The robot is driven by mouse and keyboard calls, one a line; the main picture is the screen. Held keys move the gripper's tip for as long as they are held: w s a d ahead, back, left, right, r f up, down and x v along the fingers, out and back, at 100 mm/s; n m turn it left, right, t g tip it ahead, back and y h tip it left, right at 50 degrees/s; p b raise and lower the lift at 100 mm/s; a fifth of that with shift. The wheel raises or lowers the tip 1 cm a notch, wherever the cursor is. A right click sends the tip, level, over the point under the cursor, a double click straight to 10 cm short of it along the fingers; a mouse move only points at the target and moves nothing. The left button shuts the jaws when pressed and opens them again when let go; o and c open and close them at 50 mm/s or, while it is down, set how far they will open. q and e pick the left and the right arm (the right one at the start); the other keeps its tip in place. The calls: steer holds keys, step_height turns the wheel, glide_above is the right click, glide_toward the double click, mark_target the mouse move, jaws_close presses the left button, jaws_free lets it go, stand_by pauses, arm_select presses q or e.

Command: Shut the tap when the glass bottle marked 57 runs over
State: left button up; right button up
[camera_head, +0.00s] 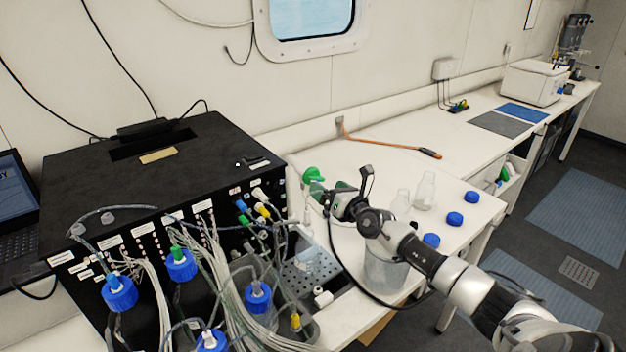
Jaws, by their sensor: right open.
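A green tap handle (313,174) shows at the right side of the black box (150,180). My right gripper (322,196) reaches in from the right, open, with its fingertips close beside the green handle; I cannot tell whether they touch it. Below is a perforated drain tray (310,275) with a clear, faint shape in it. Two clear glass bottles (425,191) stand on the bench behind my right arm. No mark 57 is readable on any bottle, and I cannot see whether one runs over. My left gripper is not in view.
Blue-capped bottles (119,292) and many thin tubes crowd the front of the box. A large clear container (384,272) stands under my right forearm. The bench farther right is mostly clear.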

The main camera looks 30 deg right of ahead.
mark_target(313, 177)
steer(key=w, duration=0.1)
steer(key=w+b, duration=0.1)
steer(key=w, duration=0.1)
steer(key=w+b, duration=0.1)
steer(key=w, duration=0.1)
steer(key=shift+w+a+f, duration=0.1)
steer(key=shift+f, duration=0.2)
steer(key=shift+w+a+r+b, duration=0.1)
steer(key=shift+w+r+b, duration=0.1)
steer(key=shift+w+b, duration=0.8)
steer(key=shift+c, duration=0.4)
steer(key=c, duration=0.8)
steer(key=shift+c, duration=0.2)
